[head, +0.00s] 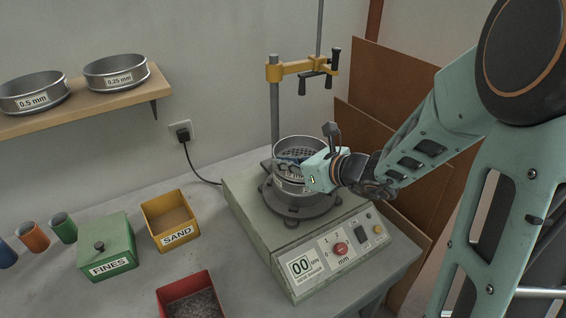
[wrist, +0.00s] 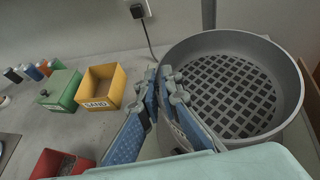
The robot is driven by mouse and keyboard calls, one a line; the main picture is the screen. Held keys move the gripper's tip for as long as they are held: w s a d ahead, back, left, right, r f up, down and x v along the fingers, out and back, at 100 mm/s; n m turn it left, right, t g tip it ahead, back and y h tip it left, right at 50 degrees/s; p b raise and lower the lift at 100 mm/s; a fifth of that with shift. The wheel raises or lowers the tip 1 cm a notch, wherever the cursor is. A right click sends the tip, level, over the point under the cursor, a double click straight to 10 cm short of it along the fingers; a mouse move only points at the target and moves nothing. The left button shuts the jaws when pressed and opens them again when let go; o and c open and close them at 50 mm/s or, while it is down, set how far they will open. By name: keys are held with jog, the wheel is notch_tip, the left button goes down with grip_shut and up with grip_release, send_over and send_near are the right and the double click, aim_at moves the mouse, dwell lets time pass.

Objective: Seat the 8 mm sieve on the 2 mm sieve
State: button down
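The 8 mm sieve (head: 297,145), a round metal sieve with a coarse square-hole bottom, is above the shaker plate. It fills the right of the wrist view (wrist: 235,88). My gripper (head: 284,163) is at its near side. In the wrist view the blue fingertips (wrist: 160,74) are close together on either side of the sieve's wall, shut on it. The lower metal sieve (head: 290,187), apparently the 2 mm one, sits on the shaker (head: 250,215), partly hidden by my gripper. I cannot tell whether the two sieves touch, and their labels are not readable.
A clamp post (head: 275,110) with a yellow arm (head: 300,68) rises behind the sieves. Left are the SAND bin (head: 160,208), the FINES box (head: 108,245) and a red bin (head: 190,285). A shelf (head: 90,103) holds the 0.5 mm and 0.25 mm sieves.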

jog(key=shift+f+b, duration=0.3)
jog(key=shift+b, duration=0.05)
dwell(0.4)
jog(key=c, duration=2.1)
grip_release()
jog(key=v, duration=1.2)
